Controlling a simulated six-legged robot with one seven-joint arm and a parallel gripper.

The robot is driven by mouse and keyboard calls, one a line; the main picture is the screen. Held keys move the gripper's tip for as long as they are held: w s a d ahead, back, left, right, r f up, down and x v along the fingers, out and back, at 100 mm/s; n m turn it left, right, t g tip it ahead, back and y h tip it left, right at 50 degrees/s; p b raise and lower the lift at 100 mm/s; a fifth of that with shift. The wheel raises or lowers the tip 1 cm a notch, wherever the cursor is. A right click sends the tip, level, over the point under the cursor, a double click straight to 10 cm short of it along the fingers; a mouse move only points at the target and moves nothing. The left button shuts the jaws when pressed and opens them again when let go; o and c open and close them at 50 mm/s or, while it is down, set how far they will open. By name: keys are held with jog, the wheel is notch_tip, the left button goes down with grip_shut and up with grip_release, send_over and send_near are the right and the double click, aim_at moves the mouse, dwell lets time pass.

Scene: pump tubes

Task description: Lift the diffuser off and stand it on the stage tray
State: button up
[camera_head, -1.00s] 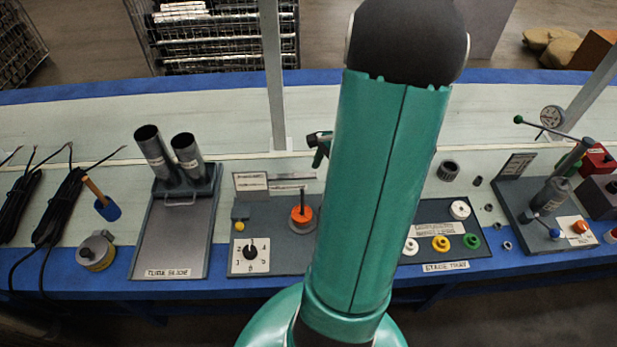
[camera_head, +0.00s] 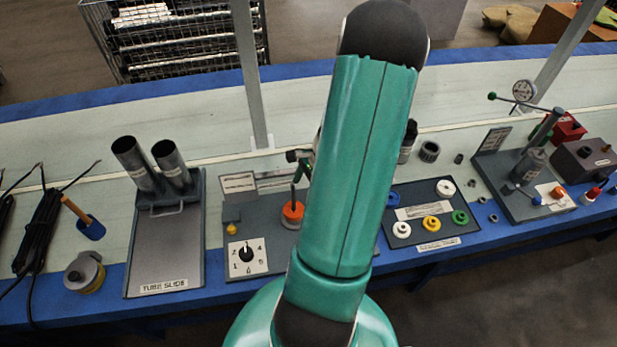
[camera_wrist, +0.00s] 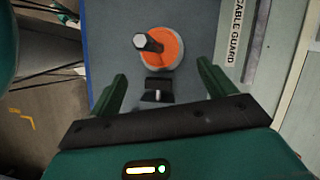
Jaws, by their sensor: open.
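An orange round part (camera_head: 292,214) stands on the dark fixture plate (camera_head: 262,262) left of my arm. In the wrist view, the orange part (camera_wrist: 160,48) has a dark pin with a pale end across its top. No part is marked as the diffuser, so I cannot tell whether this is it. The stage tray (camera_head: 397,242) lies right of my arm, holding blue, white, yellow and green round parts. My arm partly hides its left side.
A dial panel (camera_head: 247,256) sits at the fixture's front left. The tube slide (camera_head: 165,255) with two grey tubes stands further left. A small black block (camera_wrist: 158,90) lies near the fingers. An upright post (camera_head: 250,80) rises behind the fixture. A lever press (camera_head: 530,165) stands right.

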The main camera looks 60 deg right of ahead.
aim_at(296, 207)
jog(key=x, duration=0.7)
jog(key=shift+w+a+f, duration=0.1)
jog(key=shift+f, duration=0.25)
jog(key=shift+c, duration=0.4)
jog(key=c, duration=1.2)
jog(key=shift+c, duration=0.2)
jog(key=shift+r, duration=0.7)
notch_tip(296, 207, up, 17)
jog(key=shift+f, duration=0.2)
dwell(2.0)
